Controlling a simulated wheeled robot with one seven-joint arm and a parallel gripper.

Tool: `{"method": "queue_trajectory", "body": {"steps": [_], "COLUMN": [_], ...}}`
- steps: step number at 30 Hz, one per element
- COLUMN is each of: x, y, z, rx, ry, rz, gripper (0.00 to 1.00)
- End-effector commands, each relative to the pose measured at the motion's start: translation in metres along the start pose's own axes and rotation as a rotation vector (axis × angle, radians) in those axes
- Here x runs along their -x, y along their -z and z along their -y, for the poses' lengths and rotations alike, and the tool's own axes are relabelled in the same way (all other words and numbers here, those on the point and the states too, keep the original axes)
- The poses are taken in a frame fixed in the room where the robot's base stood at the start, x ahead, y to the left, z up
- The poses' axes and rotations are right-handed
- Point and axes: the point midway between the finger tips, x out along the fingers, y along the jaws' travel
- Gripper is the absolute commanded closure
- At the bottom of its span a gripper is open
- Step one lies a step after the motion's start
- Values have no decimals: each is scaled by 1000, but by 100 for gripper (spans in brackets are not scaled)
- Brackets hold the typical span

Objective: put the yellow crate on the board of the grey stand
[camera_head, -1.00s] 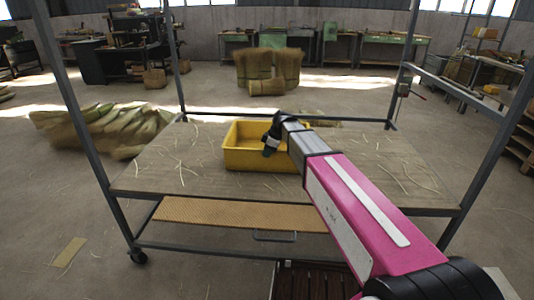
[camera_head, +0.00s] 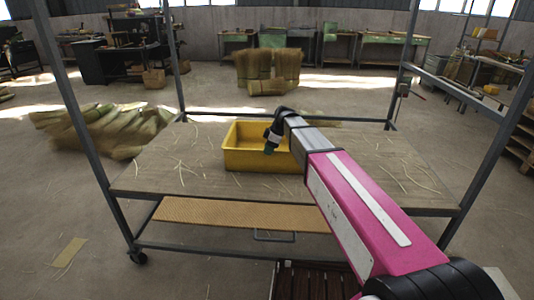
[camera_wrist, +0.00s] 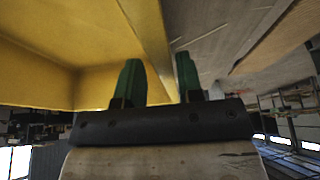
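The yellow crate (camera_head: 250,160) is an open box, upright on the wide wooden top (camera_head: 190,170) of a grey steel frame (camera_head: 88,148). A tan board (camera_head: 240,214) lies lower in this frame. I cannot tell whether this frame is the stand the task names. The left finger is on the inner side. I see no clear grip; contact is hard to tell.
Grey posts rise at the frame's corners, and a side rail (camera_head: 455,92) runs at the right. Thin straws lie on the wooden top, which is otherwise largely clear. Broom-straw bundles (camera_head: 105,130) lie on the floor at left; more bundles (camera_head: 268,72) stand behind.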

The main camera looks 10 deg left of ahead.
Motion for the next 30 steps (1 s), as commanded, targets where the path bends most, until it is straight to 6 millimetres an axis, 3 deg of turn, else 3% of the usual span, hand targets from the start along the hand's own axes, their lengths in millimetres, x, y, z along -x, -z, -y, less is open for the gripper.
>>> {"method": "queue_trajectory", "body": {"steps": [9,15,30], "x": [62,87,97], "y": [0,0,0], "z": [0,0,0], "rx": [0,0,0], "ry": [-1,1,1], "rz": [0,0,0], "gripper": [66,66,66]}}
